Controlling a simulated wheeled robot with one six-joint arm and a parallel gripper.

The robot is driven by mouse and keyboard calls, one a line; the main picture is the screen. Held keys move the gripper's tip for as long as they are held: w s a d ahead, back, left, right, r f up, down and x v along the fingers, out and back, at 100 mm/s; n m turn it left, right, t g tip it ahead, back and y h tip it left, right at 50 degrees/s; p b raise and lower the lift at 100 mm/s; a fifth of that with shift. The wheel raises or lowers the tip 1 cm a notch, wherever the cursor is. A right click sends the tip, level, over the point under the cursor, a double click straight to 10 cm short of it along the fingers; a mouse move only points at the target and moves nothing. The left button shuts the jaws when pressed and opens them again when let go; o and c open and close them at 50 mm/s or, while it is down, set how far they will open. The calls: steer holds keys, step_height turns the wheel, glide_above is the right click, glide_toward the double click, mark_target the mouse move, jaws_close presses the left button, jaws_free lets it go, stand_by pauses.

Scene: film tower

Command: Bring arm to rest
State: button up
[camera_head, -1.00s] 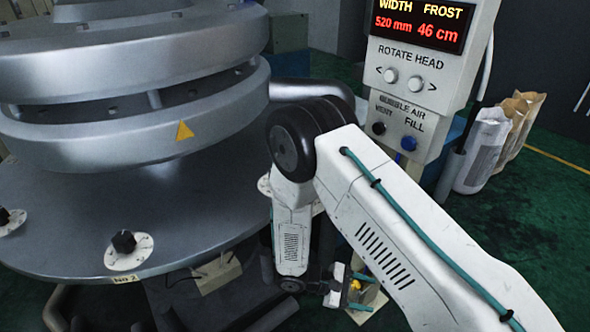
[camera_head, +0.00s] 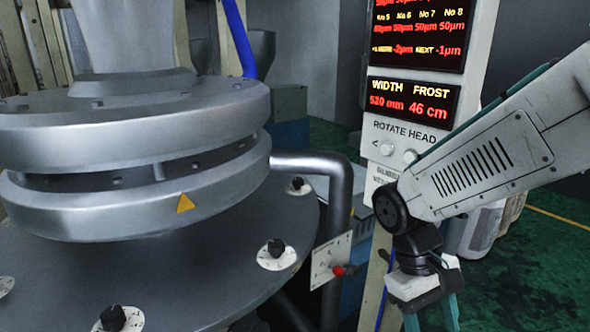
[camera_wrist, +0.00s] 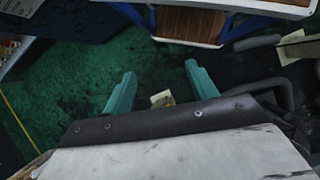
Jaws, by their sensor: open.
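My gripper (camera_wrist: 159,72) is open and empty in the wrist view, its two teal fingers well apart over the dark green floor. In the head view my gripper (camera_head: 432,320) hangs at the bottom edge, right of the machine, with the fingers pointing down and cut off by the frame. My white arm comes in from the right and bends at a dark joint in front of the control panel (camera_head: 416,80). It hides the panel's lower part.
A large grey die with stacked rings (camera_head: 130,130) stands on a round plate (camera_head: 200,265) at left, with several black knobs around its edge. A grey pipe (camera_head: 340,190) curves down beside it. Sacks (camera_head: 485,232) stand behind my arm. Green floor (camera_head: 545,270) is open at right.

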steer(key=s+d+r+m+t+y, duration=0.3)
steer(key=s+r, duration=0.4)
steer(key=r, duration=0.3)
steer(key=d+t, duration=0.1)
steer(key=t, duration=0.1)
steer(key=shift+s+d+r+m+t, duration=0.15)
steer(key=shift+s+r+m+t, duration=0.15)
steer(key=shift+r+m+t, duration=0.1)
